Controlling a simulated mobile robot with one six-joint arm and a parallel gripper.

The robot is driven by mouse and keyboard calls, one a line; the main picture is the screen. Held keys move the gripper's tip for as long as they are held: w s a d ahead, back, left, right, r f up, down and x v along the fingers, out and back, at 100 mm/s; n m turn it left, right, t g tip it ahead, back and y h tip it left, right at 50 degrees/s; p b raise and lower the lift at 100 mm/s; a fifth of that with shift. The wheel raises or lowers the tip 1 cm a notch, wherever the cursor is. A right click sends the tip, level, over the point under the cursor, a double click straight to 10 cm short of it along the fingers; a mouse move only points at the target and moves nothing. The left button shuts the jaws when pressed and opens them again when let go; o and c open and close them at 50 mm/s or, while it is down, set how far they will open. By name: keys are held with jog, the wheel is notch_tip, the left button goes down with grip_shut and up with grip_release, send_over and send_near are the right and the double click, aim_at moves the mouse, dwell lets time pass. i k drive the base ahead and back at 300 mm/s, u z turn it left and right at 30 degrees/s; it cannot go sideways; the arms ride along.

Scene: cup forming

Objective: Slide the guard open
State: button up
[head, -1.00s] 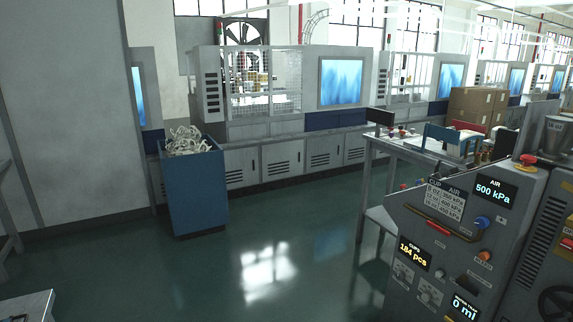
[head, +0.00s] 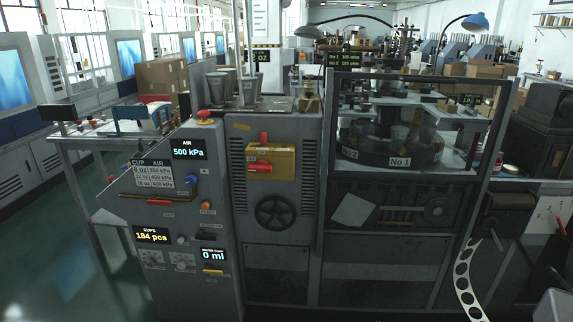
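The guard looks like a dark-framed clear panel on the front of the forming machine, its right post (head: 500,125) and top bar standing out. It appears to cover the opening. Through it I see a round turret (head: 425,137) with plates marked No 1 and No 2. I cannot make out a handle on the guard. My gripper is not in view.
The control panel (head: 165,225) shows 500 kPa, 184 pcs and 0 ml. A yellow box with a red handle (head: 262,167) and a black handwheel (head: 277,211) are on the machine's front. A punched strip (head: 464,285) hangs at the right. Green floor (head: 55,265) is clear at the left.

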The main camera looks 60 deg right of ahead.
aim_at(504, 84)
jog(key=u, duration=0.6)
jog(key=k, duration=0.15)
jog(key=z, duration=2.35)
jog(key=k, duration=0.6)
jog(key=u, duration=0.2)
jog(key=i, duration=0.6)
jog(key=z, duration=0.1)
